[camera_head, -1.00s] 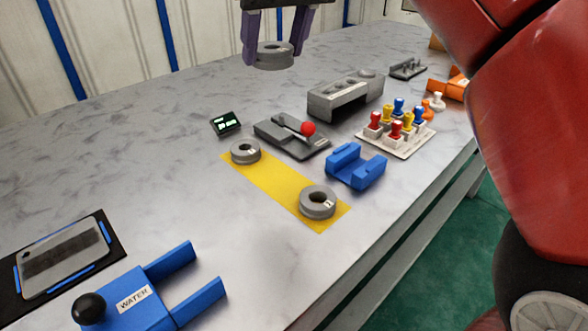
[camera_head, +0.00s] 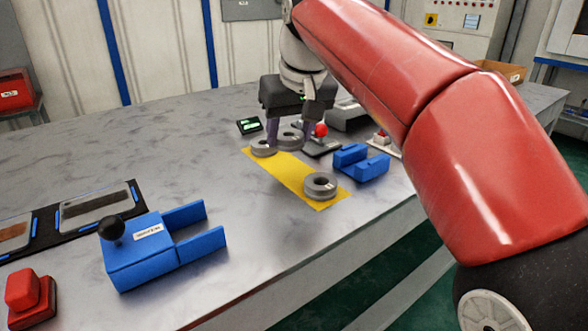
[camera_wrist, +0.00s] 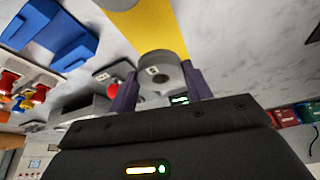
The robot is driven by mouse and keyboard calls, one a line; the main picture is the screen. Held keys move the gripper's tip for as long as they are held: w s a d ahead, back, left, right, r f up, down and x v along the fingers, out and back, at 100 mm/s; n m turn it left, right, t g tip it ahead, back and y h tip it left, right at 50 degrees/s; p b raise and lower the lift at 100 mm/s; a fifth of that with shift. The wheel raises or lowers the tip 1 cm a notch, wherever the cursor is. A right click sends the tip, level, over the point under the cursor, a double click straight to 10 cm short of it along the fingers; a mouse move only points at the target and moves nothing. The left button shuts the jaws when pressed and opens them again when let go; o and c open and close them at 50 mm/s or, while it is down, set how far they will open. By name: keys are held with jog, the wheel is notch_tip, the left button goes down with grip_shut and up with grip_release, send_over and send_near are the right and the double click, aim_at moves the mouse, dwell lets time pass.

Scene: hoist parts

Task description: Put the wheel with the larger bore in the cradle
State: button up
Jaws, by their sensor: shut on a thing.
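My gripper (camera_head: 290,132) is shut on a grey wheel (camera_head: 290,139), held between its two purple fingers near the far end of the yellow strip (camera_head: 290,174). The held wheel also shows in the wrist view (camera_wrist: 160,72), with a small label and a dark bore. The blue cradle (camera_head: 360,163) stands right of the strip, empty. I cannot compare the bores surely.
A small display (camera_head: 249,125) stands left of the gripper. A grey device with a red knob (camera_head: 321,130) is just right of it. A blue fixture with a black knob (camera_head: 150,255) and a red button (camera_head: 30,297) are front left.

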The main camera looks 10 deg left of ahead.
aim_at(292, 149)
jog(key=shift+f+b, duration=2.2)
jog(key=shift+f, duration=0.2)
jog(key=shift+f, duration=0.1)
jog(key=o, duration=1.3)
jog(key=shift+r, duration=0.35)
jog(key=p+v, duration=0.4)
jog(key=v, duration=0.7)
jog(key=shift+s+d+r, duration=0.15)
jog(key=shift+r, duration=0.05)
